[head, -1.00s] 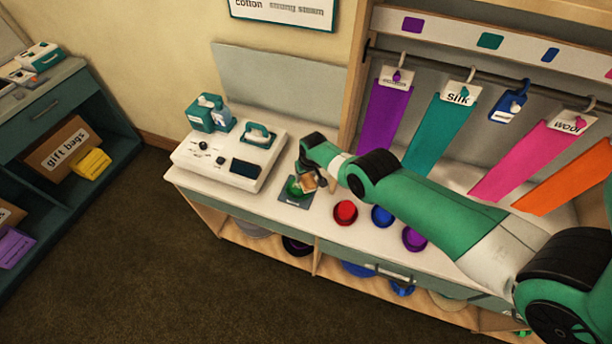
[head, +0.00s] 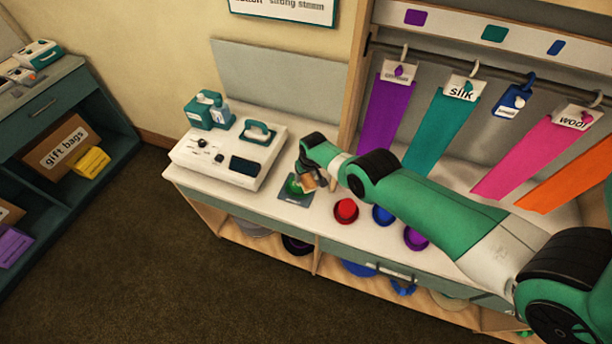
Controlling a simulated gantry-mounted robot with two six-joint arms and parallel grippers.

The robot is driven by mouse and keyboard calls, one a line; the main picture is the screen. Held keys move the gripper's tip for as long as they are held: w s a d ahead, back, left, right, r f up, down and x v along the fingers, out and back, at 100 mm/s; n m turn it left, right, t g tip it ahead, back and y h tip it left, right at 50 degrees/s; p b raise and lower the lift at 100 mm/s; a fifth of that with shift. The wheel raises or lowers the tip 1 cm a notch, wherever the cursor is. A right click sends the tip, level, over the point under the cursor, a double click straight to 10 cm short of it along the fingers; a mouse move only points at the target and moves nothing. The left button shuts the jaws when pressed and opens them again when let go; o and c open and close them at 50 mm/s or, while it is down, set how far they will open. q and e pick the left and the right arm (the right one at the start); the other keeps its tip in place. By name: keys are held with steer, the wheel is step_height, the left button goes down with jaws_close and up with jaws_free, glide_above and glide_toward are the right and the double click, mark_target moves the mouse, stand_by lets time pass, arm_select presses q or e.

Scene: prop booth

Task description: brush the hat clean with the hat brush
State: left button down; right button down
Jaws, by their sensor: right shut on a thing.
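A small green hat (head: 292,186) sits on a dark grey-green mat (head: 294,201) on the white counter. My right gripper (head: 308,178) reaches in over the hat from the right. It is shut on the hat brush (head: 309,184), a tan block just at the hat's right side. The brush appears to touch or nearly touch the hat; I cannot tell which. The fingers are small and partly hidden by my own arm. My left gripper is not in view.
A red hat (head: 346,211), a blue hat (head: 382,214) and a purple hat (head: 416,238) stand right of the mat. Coloured cloth strips hang from a rail behind.

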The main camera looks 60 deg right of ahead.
mark_target(314, 181)
steer(key=shift+f+b, duration=0.75)
steer(key=shift+f, duration=0.05)
steer(key=shift+r+p, duration=0.25)
steer(key=shift+p, duration=0.15)
steer(key=s+p, duration=0.2)
steer(key=shift+d+r+p, duration=0.1)
steer(key=shift+p, duration=0.3)
steer(key=shift+s, duration=0.35)
steer(key=shift+s+f, duration=0.15)
steer(key=shift+f, duration=0.15)
steer(key=s+p, duration=0.3)
steer(key=shift+d+f, duration=0.1)
steer(key=shift+f, duration=0.05)
